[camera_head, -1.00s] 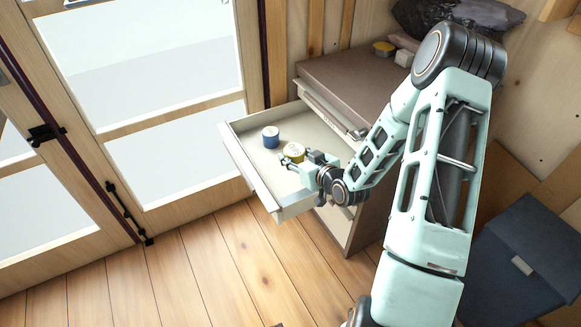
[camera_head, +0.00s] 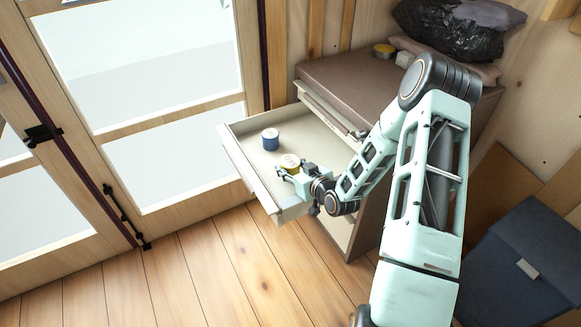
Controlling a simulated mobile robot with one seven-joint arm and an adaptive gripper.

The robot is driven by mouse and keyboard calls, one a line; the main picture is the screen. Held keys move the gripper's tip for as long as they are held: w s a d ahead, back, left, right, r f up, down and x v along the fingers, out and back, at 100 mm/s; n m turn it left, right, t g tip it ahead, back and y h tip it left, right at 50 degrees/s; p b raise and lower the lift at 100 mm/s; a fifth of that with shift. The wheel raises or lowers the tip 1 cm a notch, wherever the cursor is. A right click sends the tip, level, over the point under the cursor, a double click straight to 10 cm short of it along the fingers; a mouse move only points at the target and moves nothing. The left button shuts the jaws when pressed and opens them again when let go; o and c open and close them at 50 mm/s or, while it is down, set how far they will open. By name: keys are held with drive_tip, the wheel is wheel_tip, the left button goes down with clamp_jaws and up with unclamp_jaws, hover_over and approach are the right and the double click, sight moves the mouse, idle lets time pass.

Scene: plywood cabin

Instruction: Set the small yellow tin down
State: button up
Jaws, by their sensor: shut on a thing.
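The small yellow tin (camera_head: 289,161) has a pale lid and is inside the open drawer (camera_head: 240,159), towards its front. My gripper (camera_head: 290,169) reaches in over the drawer's front right part and is shut on the tin. The tin appears low, at or close to the drawer floor; I cannot tell whether it touches. My fingers hide part of its near side.
A blue tin (camera_head: 270,139) with a pale lid stands in the drawer, behind and left of the yellow one. The brown cabinet top (camera_head: 345,83) holds another yellow tin (camera_head: 384,50) and a black bag (camera_head: 455,30) at the back. A glazed door (camera_head: 150,90) stands left.

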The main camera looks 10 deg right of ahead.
drive_tip(key=shift+f+b, duration=0.4)
drive_tip(key=shift+f, duration=0.05)
drive_tip(key=o, duration=1.4)
drive_tip(key=shift+r, duration=0.1)
drive_tip(key=shift+r+p, duration=0.55)
drive_tip(key=shift+p, duration=0.15)
drive_tip(key=shift+s+d+r+p, duration=0.1)
drive_tip(key=shift+s+r+p, duration=0.05)
drive_tip(key=shift+r+p, duration=0.2)
drive_tip(key=p+v, duration=0.1)
drive_tip(key=v, duration=1)
drive_tip(key=shift+s+f, duration=0.1)
drive_tip(key=shift+s, duration=0.2)
